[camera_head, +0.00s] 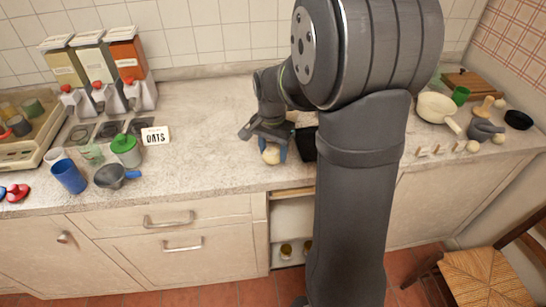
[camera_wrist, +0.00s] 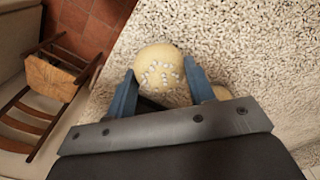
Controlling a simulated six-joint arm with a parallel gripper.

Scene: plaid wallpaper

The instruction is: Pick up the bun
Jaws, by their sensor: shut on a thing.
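The bun (camera_head: 271,155) is a round, pale-yellow piece near the front edge of the counter, below my gripper. In the wrist view the bun (camera_wrist: 158,70) has white flecks on top and sits between the two blue fingertips. My gripper (camera_head: 272,148) is shut on the bun, with a finger on either side of it; it also shows in the wrist view (camera_wrist: 156,84). I cannot tell whether the bun is clear of the counter.
A black box-like thing (camera_head: 306,143) stands right of my gripper. Dispensers (camera_head: 100,75), an OATS sign (camera_head: 155,135), a blue cup (camera_head: 69,177) and a dark pot (camera_head: 116,176) are at left. A cream pan (camera_head: 437,108) is at right. Counter between sign and gripper is clear.

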